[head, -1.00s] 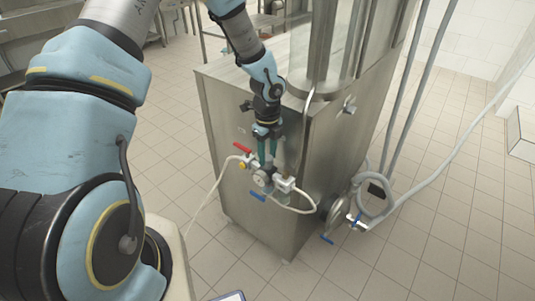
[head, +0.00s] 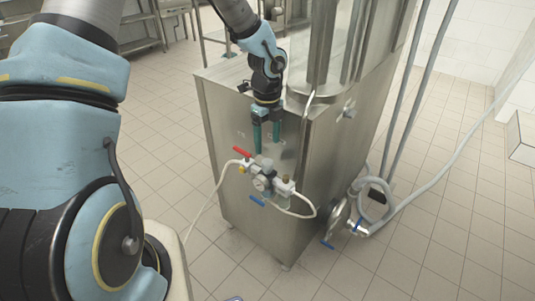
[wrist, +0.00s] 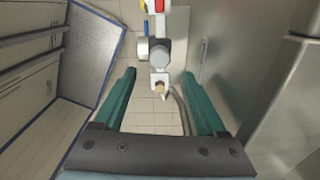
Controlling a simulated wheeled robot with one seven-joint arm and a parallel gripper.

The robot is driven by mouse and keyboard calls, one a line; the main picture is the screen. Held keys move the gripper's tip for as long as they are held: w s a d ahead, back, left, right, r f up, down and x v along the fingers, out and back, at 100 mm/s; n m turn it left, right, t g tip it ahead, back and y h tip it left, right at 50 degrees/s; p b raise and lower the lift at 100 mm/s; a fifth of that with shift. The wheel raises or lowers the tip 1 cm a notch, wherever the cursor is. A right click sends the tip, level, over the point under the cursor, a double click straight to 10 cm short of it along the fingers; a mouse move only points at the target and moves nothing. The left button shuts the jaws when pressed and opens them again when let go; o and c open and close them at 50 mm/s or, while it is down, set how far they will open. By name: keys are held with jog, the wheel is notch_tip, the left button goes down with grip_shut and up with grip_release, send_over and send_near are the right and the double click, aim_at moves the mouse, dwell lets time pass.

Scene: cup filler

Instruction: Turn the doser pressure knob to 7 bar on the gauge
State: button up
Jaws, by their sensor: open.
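The doser pressure knob (head: 264,162) is a grey cap on top of the regulator, on the front of the steel machine. The round gauge (head: 261,184) sits on the regulator's front below it; its needle and numbers are too small to read. My gripper (head: 267,150) points down above the knob with its green fingers apart and nothing between them. In the wrist view, the knob (wrist: 160,56) shows beyond the open gripper (wrist: 159,74), between the finger lines. The gauge (wrist: 142,49) shows edge-on to its left, its face hidden.
A red valve handle (head: 243,152) is left of the regulator, and a blue lever (head: 257,200) is below it. A white hose (head: 303,213) loops at the right. The steel cabinet (head: 225,125) stands close behind my fingers. Tiled floor (head: 170,185) is clear at the left.

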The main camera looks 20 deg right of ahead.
notch_tip(320, 180, up, 4)
jog(key=shift+f, duration=0.1)
dwell(0.5)
jog(key=s+a+r+n, duration=0.1)
jog(key=a+r+n, duration=0.2)
jog(key=a+n, duration=0.7)
jog(key=s+a+r+n+t, duration=0.1)
jog(key=a+r+n, duration=0.1)
jog(key=a+n, duration=0.8)
jog(key=s+a+r+n, duration=0.2)
jog(key=a+r+n, duration=0.1)
jog(key=a+n, duration=0.7)
jog(key=shift+a+r+t, duration=0.2)
jog(key=shift+r+t, duration=0.1)
jog(key=shift+r, duration=0.05)
